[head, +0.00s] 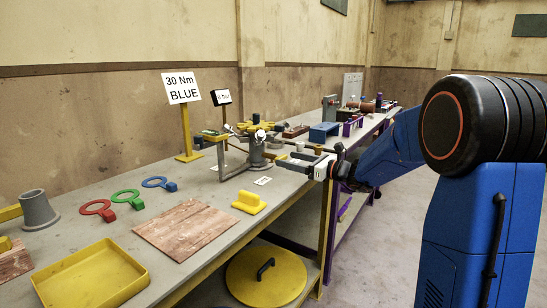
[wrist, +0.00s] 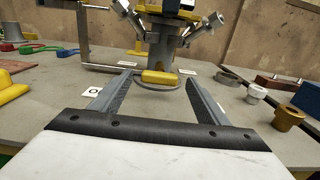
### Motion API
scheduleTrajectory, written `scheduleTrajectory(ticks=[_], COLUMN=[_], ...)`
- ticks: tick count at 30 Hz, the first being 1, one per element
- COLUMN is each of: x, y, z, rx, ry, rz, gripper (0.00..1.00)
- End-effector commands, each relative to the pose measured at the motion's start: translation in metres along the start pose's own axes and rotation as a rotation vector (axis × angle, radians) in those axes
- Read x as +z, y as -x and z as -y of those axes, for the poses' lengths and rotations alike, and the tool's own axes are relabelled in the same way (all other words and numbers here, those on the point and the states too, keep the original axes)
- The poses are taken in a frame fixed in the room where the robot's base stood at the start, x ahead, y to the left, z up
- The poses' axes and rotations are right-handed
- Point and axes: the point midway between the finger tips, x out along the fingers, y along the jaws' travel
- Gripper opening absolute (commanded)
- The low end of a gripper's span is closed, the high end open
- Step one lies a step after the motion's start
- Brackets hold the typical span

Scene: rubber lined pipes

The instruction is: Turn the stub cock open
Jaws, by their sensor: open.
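The stub cock appears to be the grey upright pipe stub (wrist: 161,50) with a short rounded yellow handle (wrist: 159,77) low on its front, in the wrist view. The handle lies crosswise in the picture. My gripper (wrist: 160,82) is open, with one finger to each side of the handle and no visible contact. In the head view my gripper (head: 288,163) reaches in from the right over the bench, close to the grey stub (head: 257,153). The handle is hard to make out there, among the fittings and my fingers.
A metal frame (wrist: 84,40) stands left of the stub in the wrist view. A brass fitting (wrist: 288,118) and a white fitting (wrist: 256,94) stand right. On the bench are a yellow block (head: 249,202), a wooden board (head: 185,228) and a sign reading 30 Nm BLUE (head: 181,87).

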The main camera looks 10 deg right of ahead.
Motion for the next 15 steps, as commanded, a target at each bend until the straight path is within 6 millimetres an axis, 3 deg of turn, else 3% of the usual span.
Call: scheduleTrajectory(ticks=[9,15], x=[-0.001,0.000], y=[-0.054,-0.073], z=[-0.001,0.000], rx=[0.002,0.001], ry=[0.000,0.001], rz=[0.000,0.000], gripper=[0.69,0.69])
